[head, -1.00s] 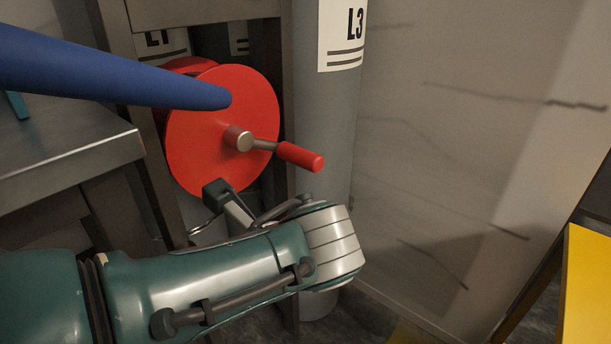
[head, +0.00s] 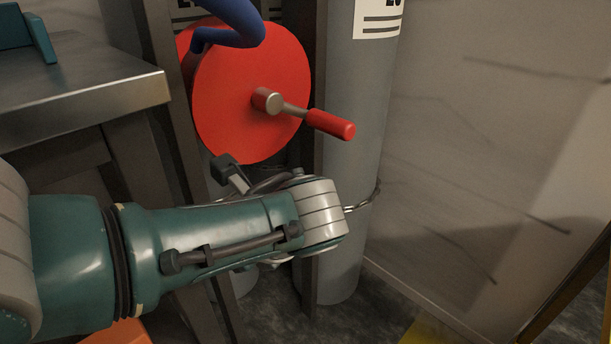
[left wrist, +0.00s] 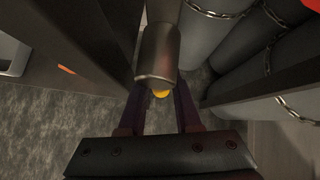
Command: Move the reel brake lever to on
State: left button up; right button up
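The red reel (head: 235,95) stands upright in a dark frame in the head view. It has a metal hub and a crank with a red grip (head: 330,124). I cannot clearly pick out the brake lever; my forearm hides the area below the reel. My left arm reaches in low from the left, its wrist in front of the frame under the reel. In the left wrist view my left gripper (left wrist: 160,108) has its two dark fingers apart. A grey metal cylinder (left wrist: 158,50) shows between and beyond them, with a yellow piece (left wrist: 161,94) at its end. Contact cannot be told. My right gripper is not in view.
A blue curved thing (head: 235,25) crosses the reel's top. A metal table (head: 85,100) stands left. A grey cylinder (head: 360,110) with a label stands right of the reel; chained cylinders (left wrist: 225,45) also show in the left wrist view. Floor is open at lower right.

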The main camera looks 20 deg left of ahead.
pick_arm(q)
grip_shut()
jog(key=shift+w+d+r+n+t+p, duration=0.1)
jog(key=shift+w+r+n+t+p, duration=0.15)
jog(key=shift+t+p, duration=0.55)
jog(key=shift+w+d+n+t+h+p, duration=0.2)
jog(key=shift+n+t+h+p, duration=0.35)
jog(key=shift+p, duration=0.5)
jog(key=shift+w+d+r+n+t+h, duration=0.15)
jog(key=shift+w+n+t+h, duration=0.15)
jog(key=shift+t, duration=0.4)
jog(key=shift+w+r+n+t+h, duration=0.1)
jog(key=shift+w+r+n+t, duration=0.1)
jog(key=shift+n+t, duration=0.35)
jog(key=shift+w+d+r+n+t+h, duration=0.15)
jog(key=shift+w+n+t, duration=0.1)
jog(key=shift+t, duration=0.55)
jog(key=o, duration=0.6)
grip_release()
